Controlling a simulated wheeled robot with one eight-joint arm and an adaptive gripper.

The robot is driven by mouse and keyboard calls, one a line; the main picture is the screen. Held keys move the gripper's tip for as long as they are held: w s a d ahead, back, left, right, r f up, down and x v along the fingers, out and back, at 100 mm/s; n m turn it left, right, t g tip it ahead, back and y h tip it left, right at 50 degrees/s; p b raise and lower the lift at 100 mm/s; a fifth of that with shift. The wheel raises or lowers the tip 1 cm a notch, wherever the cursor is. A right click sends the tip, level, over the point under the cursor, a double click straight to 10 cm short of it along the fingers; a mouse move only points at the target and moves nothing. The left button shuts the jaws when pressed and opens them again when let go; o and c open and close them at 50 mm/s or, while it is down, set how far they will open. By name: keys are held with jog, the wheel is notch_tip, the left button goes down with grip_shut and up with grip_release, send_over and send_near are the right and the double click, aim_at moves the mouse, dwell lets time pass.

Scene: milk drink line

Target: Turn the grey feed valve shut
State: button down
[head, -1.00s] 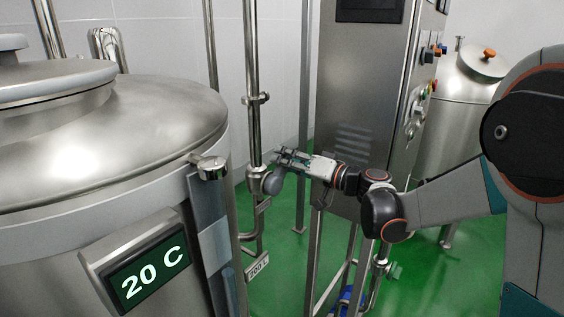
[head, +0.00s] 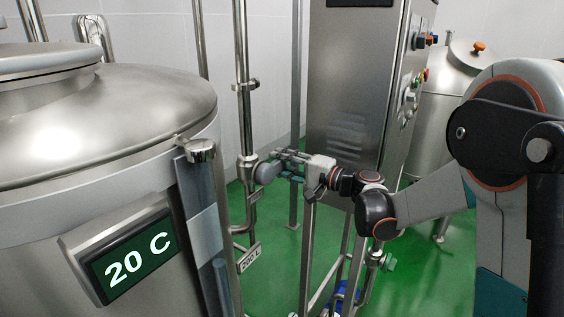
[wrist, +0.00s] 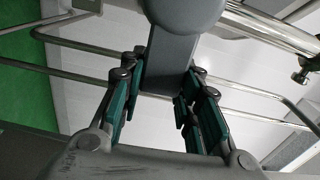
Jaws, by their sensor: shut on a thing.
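The grey feed valve sits on the vertical steel pipe right of the big tank. Its round grey knob (head: 267,173) shows in the head view, pointing out from the pipe. In the wrist view the knob (wrist: 184,10) is at the top edge, with a flat grey lever (wrist: 170,55) running down from it.
The big steel tank (head: 110,130) with a "20 C" display (head: 132,258) fills the left. A tag reading "200 L" (head: 249,257) is on the pipework below the valve. A steel control cabinet (head: 350,110) stands behind my arm, and a smaller tank (head: 445,110) at the right.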

jog(key=shift+f+m, duration=0.25)
jog(key=shift+m, duration=0.05)
jog(key=c, duration=1.2)
grip_release()
jog(key=shift+o, duration=0.2)
jog(key=v, duration=1.2)
jog(key=shift+s, duration=0.15)
